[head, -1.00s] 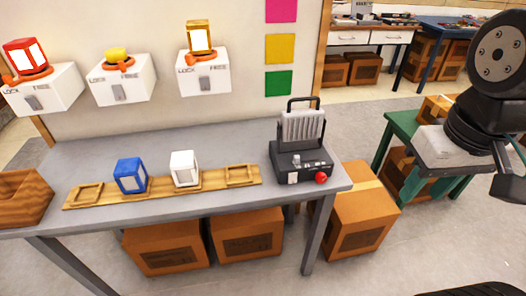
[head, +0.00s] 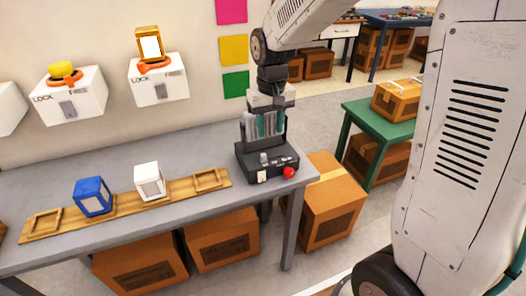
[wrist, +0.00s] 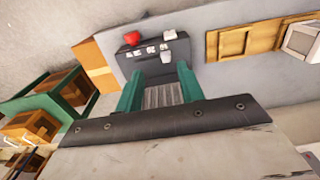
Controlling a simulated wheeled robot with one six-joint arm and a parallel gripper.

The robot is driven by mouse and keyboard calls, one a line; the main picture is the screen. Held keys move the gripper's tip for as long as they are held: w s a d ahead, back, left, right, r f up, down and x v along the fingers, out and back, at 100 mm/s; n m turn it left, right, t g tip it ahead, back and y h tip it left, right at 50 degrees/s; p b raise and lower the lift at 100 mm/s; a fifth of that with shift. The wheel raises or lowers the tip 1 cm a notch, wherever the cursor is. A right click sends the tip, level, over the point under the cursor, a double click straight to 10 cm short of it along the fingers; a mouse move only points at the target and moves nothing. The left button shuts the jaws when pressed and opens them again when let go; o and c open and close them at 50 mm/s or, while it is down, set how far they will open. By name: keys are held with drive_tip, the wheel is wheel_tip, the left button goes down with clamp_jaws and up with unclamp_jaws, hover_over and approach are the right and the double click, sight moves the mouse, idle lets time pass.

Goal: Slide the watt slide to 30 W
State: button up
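A black device (head: 255,168) stands at the right end of the grey table, with a ribbed grey panel (wrist: 163,96) rising at its back. Its front carries a red knob (head: 289,172), a pale block (head: 262,176) and a grey block (head: 263,158) on top. In the wrist view the pale block (wrist: 168,32) and grey block (wrist: 166,57) show by small white marks too small to read. I cannot tell which block is the watt slide. My gripper (head: 264,130), with green fingers, points down over the device. Its fingers (wrist: 159,68) are apart, with the ribbed panel visible between them.
A wooden rack (head: 120,207) with a blue cube (head: 93,196) and a white cube (head: 149,181) lies left of the device. Wall switch boxes (head: 160,82) hang behind. Cardboard boxes (head: 323,205) stand under and beside the table. A green table (head: 380,130) is at right.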

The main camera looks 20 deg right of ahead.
hover_over(264, 154)
wheel_tip(264, 154, down, 4)
drive_tip(key=shift+s+a+f, duration=0.1)
wheel_tip(264, 154, down, 8)
drive_tip(key=shift+r, duration=0.2)
drive_tip(key=shift+c, duration=0.4)
